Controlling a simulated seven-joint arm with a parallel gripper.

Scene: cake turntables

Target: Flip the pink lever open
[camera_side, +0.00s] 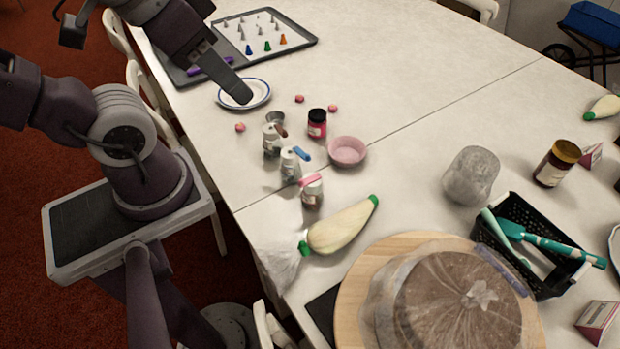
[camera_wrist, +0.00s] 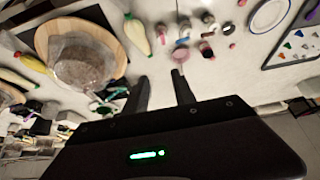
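The pink lever (camera_side: 311,179) lies across the top of a small jar (camera_side: 312,197), the nearest of a row of three small containers in the side view. I cannot tell the lever's exact angle. In the wrist view this jar (camera_wrist: 161,31) is small and stands beyond my fingers. My gripper (camera_wrist: 160,84) is open and empty, with its two fingers apart. In the side view my gripper (camera_side: 236,91) hangs near the white plate, well up and left of the pink lever and apart from it.
Containers with a blue lever (camera_side: 302,154) and a brown lever (camera_side: 281,131) stand close behind. A pink bowl (camera_side: 347,151), red jar (camera_side: 317,124) and piping bag (camera_side: 343,225) are nearby. A blue-rimmed plate (camera_side: 257,94) lies under my gripper.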

